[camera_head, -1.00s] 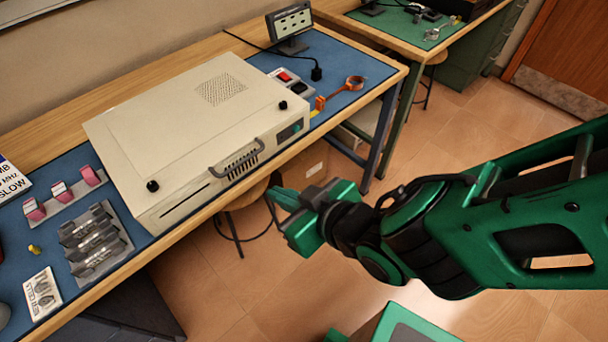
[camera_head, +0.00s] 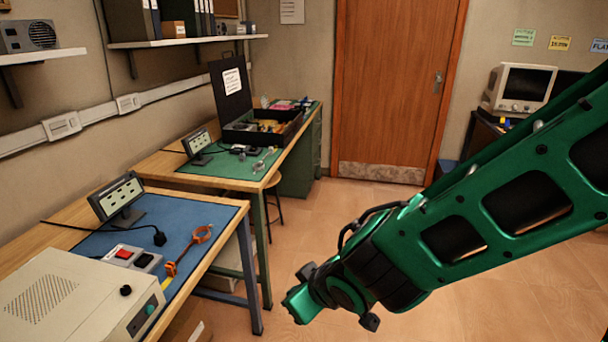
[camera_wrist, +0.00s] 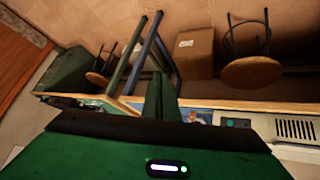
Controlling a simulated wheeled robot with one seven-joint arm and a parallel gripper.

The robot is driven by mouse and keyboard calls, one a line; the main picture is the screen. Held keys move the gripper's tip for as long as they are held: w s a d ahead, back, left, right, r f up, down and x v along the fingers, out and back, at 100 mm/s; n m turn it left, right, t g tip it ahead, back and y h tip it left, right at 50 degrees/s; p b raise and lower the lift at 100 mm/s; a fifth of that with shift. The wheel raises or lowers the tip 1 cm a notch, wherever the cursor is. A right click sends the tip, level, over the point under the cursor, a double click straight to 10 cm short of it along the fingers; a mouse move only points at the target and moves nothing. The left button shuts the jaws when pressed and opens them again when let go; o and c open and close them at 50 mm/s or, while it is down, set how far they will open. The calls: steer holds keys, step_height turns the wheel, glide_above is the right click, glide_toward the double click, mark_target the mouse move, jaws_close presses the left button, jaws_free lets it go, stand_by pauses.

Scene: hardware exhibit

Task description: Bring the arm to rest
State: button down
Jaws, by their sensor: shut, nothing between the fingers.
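My gripper (camera_head: 299,303) is at the end of my green arm in the head view, over the open floor to the right of the workbench. Its fingers are largely turned away there. In the wrist view my gripper (camera_wrist: 161,92) shows its green fingers together, with nothing between them. It touches nothing that I can see.
A beige instrument case (camera_head: 75,300) stands on the near workbench's blue mat (camera_head: 185,218). A second bench with a green mat (camera_head: 225,165) holds an open black case (camera_head: 262,128). A wooden door (camera_head: 393,85) is behind. The tiled floor (camera_head: 330,215) between is clear.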

steer(key=w+d+r+m+h, duration=0.1)
steer(key=w+d+m+h, duration=0.1)
steer(key=d, duration=0.7)
steer(key=w+d+r+m+h, duration=0.1)
steer(key=w+d+m+h, duration=0.15)
steer(key=d, duration=0.55)
steer(key=s+d+r+m+g+h, duration=0.1)
steer(key=s+d+m+g, duration=0.15)
steer(key=d, duration=0.55)
steer(key=s+d+r+m+g+h, duration=0.1)
steer(key=s+d+r+m, duration=0.15)
steer(key=d, duration=0.45)
steer(key=s+d+r+m+g+y, duration=0.1)
steer(key=s+d+m, duration=0.2)
steer(key=s+d, duration=0.2)
steer(key=s+d+r+m+g+y, duration=0.1)
steer(key=s+d, duration=0.4)
steer(key=s, duration=0.7)
steer(key=shift+d+r+m+g, duration=0.2)
steer(key=shift+r+m+g, duration=0.35)
steer(key=shift+m, duration=0.7)
steer(key=shift+f, duration=0.15)
